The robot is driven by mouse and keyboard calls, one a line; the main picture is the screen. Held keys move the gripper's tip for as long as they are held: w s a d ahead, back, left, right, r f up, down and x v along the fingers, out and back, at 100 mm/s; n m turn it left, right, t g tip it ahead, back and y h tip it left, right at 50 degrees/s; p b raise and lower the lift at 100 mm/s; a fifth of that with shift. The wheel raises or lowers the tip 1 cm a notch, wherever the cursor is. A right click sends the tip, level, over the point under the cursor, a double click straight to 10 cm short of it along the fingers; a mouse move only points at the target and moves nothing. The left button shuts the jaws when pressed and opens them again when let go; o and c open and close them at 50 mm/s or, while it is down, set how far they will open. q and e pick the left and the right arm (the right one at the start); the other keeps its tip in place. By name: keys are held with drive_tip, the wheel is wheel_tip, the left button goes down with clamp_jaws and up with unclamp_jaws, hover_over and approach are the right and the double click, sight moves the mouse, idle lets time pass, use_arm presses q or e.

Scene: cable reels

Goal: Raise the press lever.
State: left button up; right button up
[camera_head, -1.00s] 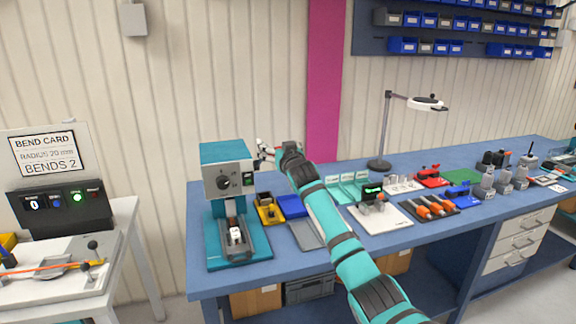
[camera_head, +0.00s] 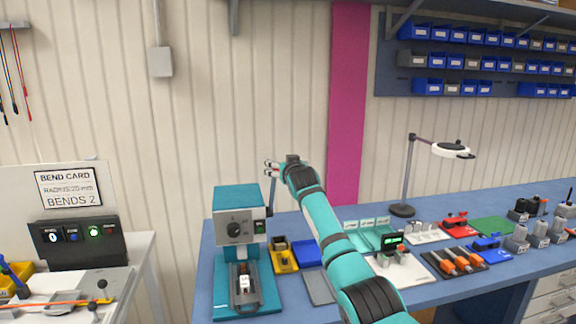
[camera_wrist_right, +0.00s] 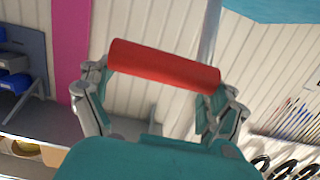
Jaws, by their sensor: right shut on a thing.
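My right gripper (camera_head: 271,170) is at the rod's top, above the press head. In the right wrist view, its fingers are closed around the red lever grip (camera_wrist_right: 163,65), one at each end. The grey rod (camera_wrist_right: 210,35) shows behind the grip's right end. My left gripper is not in view.
A yellow tray (camera_head: 286,263) and blue tray (camera_head: 308,254) lie right of the press. A lamp (camera_head: 409,175) and several fixtures stand farther right. A bend-card station (camera_head: 75,250) is at the left. The wall above the press is clear.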

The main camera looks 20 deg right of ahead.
drive_tip(key=o, duration=1.4)
drive_tip(key=shift+f, duration=0.65)
drive_tip(key=shift+w+a, duration=0.1)
drive_tip(key=v, duration=0.8)
drive_tip(key=r+v, duration=0.1)
drive_tip(key=v, duration=0.3)
drive_tip(key=shift+r, duration=0.1)
